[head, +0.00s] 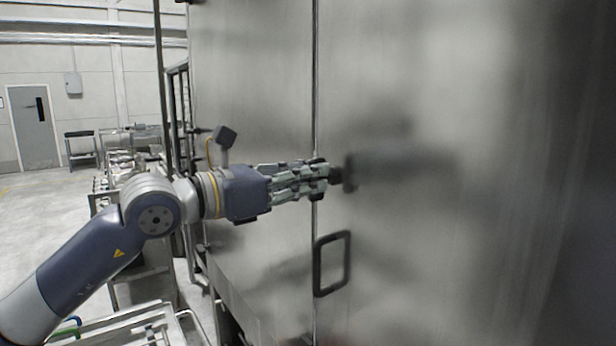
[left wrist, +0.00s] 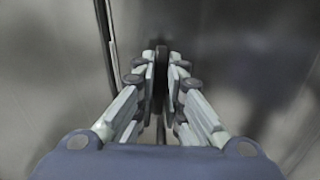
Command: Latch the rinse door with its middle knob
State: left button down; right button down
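The rinse door (head: 450,230) is a large brushed steel panel right of a vertical seam, and it looks flush with the panel to the left. Its dark middle knob (head: 349,178) sits just right of the seam. My left gripper (head: 329,173) reaches in from the left, its fingertips at the knob. In the left wrist view, the fingers (left wrist: 160,75) are close together on both sides of the dark knob (left wrist: 161,54) and appear shut on it. The fingers hide part of the knob. My right gripper is not in view.
A dark loop handle (head: 332,264) stands out from the door below the knob, near the seam. Metal carts and frames (head: 140,285) stand at the left below my arm. A grey door (head: 32,130) is in the far wall, with open floor in front.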

pick_arm(q)
jog(key=m+b, duration=0.4)
jog(key=b, duration=0.1)
jog(key=m+b, duration=0.2)
jog(key=b, duration=0.1)
jog(key=shift+s+d+f, duration=0.1)
jog(key=shift+s+f, duration=0.05)
jog(key=shift+f, duration=0.15)
jog(key=shift+m+b, duration=0.35)
jog(key=shift+m, duration=0.25)
jog(key=m+b, duration=0.2)
jog(key=m, duration=0.2)
jog(key=m+b, duration=0.1)
jog(key=m, duration=0.4)
jog(key=shift+s+d+f+m+b, duration=0.1)
jog(key=shift+s+m+b, duration=0.05)
jog(key=shift+m+b, duration=0.2)
jog(key=c, duration=1.7)
grip_release()
